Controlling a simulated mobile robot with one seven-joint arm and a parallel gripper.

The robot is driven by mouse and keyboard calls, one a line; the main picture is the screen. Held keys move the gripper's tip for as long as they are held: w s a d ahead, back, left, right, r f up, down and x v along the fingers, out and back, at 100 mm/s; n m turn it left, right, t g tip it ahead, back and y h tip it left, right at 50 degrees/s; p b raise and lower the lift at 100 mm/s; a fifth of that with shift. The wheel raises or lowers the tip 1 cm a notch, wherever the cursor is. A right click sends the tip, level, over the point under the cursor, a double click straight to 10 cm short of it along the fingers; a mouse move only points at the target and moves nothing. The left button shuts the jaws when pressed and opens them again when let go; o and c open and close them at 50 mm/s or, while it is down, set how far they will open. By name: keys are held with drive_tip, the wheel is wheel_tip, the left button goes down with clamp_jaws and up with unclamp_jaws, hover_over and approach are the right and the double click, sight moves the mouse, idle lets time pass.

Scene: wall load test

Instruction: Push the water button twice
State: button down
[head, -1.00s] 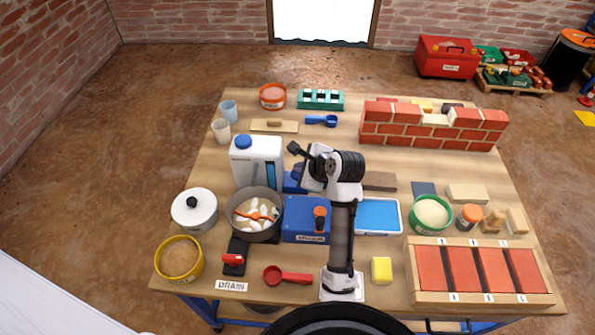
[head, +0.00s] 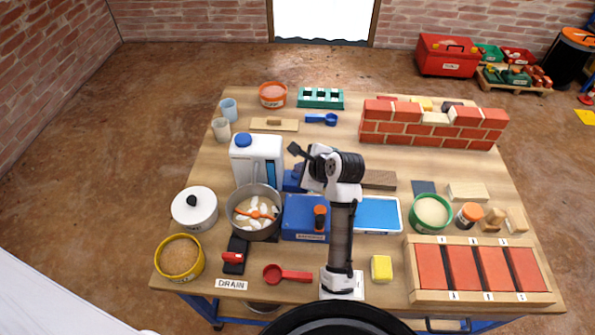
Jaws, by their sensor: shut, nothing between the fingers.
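The white water dispenser (head: 257,160) with a blue cap stands at the left middle of the table. A dark blue part (head: 294,182) sits at its lower right side, mostly hidden behind my arm; I cannot tell whether this is the water button. My gripper (head: 295,150) is shut and empty, in the air just right of the dispenser's upper part, apart from it as far as I can see. A grey pot (head: 236,224) with white pieces and an orange utensil stands in front of the dispenser.
A blue box (head: 298,232) with an orange-topped knob stands right of the pot. A white lidded pot (head: 184,222) and a yellow bowl (head: 198,270) stand at left. A brick wall (head: 400,133) stands at back right. A red-brick tray (head: 420,299) lies front right.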

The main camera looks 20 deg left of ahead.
drive_tip(key=shift+f, duration=0.35)
drive_tip(key=shift+r, duration=0.15)
idle(0.3)
drive_tip(key=shift+r+p, duration=1.05)
drive_tip(key=shift+p, duration=0.6)
wheel_tip(320, 180, up, 5)
drive_tip(key=p, duration=0.6)
drive_tip(key=shift+p, duration=0.35)
drive_tip(key=shift+f, duration=0.1)
idle(1.3)
